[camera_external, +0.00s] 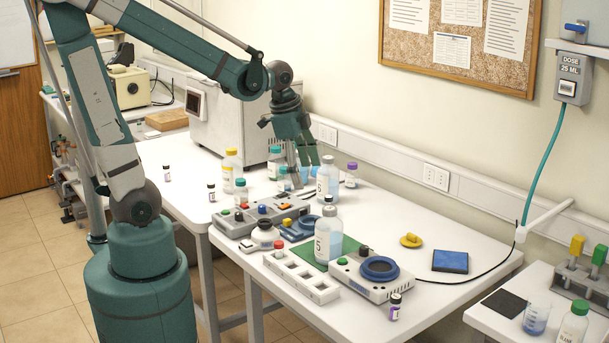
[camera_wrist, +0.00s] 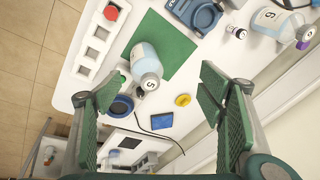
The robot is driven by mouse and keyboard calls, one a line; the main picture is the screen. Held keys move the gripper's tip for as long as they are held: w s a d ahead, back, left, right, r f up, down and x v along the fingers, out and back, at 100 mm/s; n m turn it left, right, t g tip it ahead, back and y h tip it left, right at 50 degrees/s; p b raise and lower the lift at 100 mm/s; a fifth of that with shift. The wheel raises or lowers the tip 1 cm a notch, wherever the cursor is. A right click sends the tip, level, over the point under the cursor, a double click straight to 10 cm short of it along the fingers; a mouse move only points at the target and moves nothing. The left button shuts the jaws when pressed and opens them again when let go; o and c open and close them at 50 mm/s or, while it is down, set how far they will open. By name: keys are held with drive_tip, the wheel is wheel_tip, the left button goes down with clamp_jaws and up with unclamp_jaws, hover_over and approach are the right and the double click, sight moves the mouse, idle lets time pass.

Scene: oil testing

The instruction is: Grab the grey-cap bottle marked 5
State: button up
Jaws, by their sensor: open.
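The grey-cap bottle marked 5 (camera_external: 328,243) stands on a green mat on the front white table, with pale blue liquid inside. In the wrist view this bottle (camera_wrist: 143,58) is seen from above, with a 5 on its cap. My gripper (camera_external: 305,178) is above the table, farther back than this bottle and near a second grey-cap bottle (camera_external: 328,178). In the wrist view my gripper (camera_wrist: 147,85) has its green fingers wide apart with nothing held between them. The second bottle (camera_wrist: 272,18) is at the top right there, its cap marked 6 or 9.
A white rack (camera_external: 300,277) lies left of the marked bottle, and a device with a blue ring (camera_external: 375,278) stands to its right. Green- and yellow-capped bottles (camera_external: 232,168) are behind.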

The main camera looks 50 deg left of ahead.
sight(330, 208)
drive_tip(key=w+d+f+m+g, duration=0.1)
drive_tip(key=f+m, duration=0.1)
drive_tip(key=w+d+f+m+g, duration=0.1)
drive_tip(key=w+d+f+m, duration=0.1)
drive_tip(key=f+m, duration=0.1)
drive_tip(key=w+d+f+m, duration=0.1)
drive_tip(key=d+f+m, duration=0.1)
drive_tip(key=f, duration=0.1)
drive_tip(key=shift+w+d+m+g, duration=0.2)
drive_tip(key=shift+w+m+g, duration=0.1)
drive_tip(key=shift+g, duration=0.1)
drive_tip(key=shift+w+d+f+m+p, duration=0.1)
drive_tip(key=shift+d+f+m+p, duration=0.25)
drive_tip(key=shift+f+m, duration=0.2)
drive_tip(key=shift+f, duration=0.15)
drive_tip(key=shift+f, duration=0.1)
drive_tip(key=shift+f, duration=1.2)
drive_tip(key=shift+f, duration=0.15)
drive_tip(key=shift+d+f, duration=0.15)
drive_tip(key=shift+f, duration=2.3)
drive_tip(key=c, duration=1.3)
